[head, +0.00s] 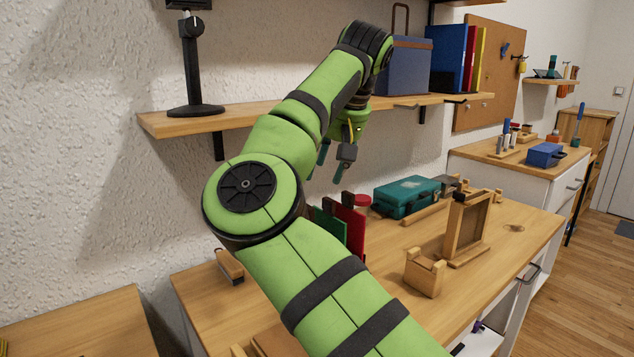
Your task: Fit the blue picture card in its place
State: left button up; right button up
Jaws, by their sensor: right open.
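I cannot make out the blue picture card for certain; my arm hides part of the workbench. A green card (331,229) and a red card (349,222) stand upright on the bench, partly behind my arm. An upright wooden frame (465,226) on a base stands at the right of the bench. My right gripper (333,163) is open and empty, pointing down in the air above the back of the bench, below the shelf. My left gripper is not in view.
A teal case (406,196) lies at the back of the bench (513,256). A small wooden block stand (424,272) is near the front edge. The wall shelf (262,114) carries a blue box (406,68) and upright blue, red and yellow binders (447,58).

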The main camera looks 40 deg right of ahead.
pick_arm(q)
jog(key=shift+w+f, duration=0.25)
pick_arm(e)
jog(key=v, duration=0.3)
